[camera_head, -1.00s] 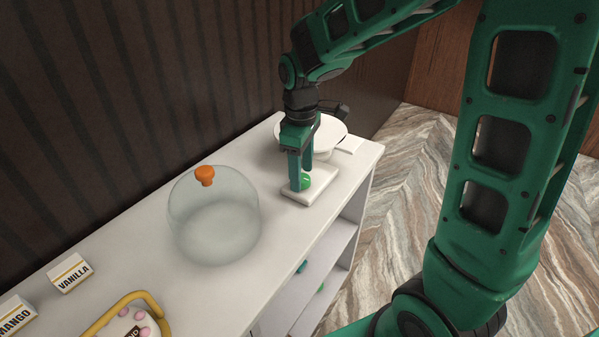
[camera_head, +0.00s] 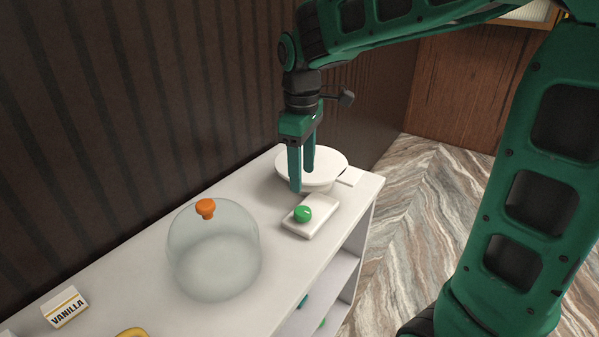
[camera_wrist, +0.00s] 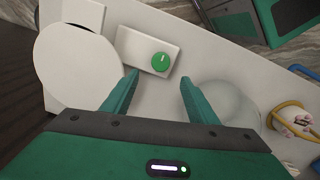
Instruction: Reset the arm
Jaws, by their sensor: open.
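My gripper (camera_head: 302,180) is open and empty, pointing down above the white counter. In the head view it is above and just behind a small white slab (camera_head: 318,226) that bears a round green piece (camera_head: 302,214). In the wrist view the two fingers of my gripper (camera_wrist: 157,82) are well apart. The green piece (camera_wrist: 160,61) lies on the white slab (camera_wrist: 136,42), beyond the fingertips and not between them.
A white round plate or scale (camera_head: 325,162) stands behind the slab. A clear dome with an orange knob (camera_head: 206,209) stands on the counter (camera_head: 135,262) to the left. A VANILLA card (camera_head: 66,308) is at lower left. Shelves lie below the counter's right edge.

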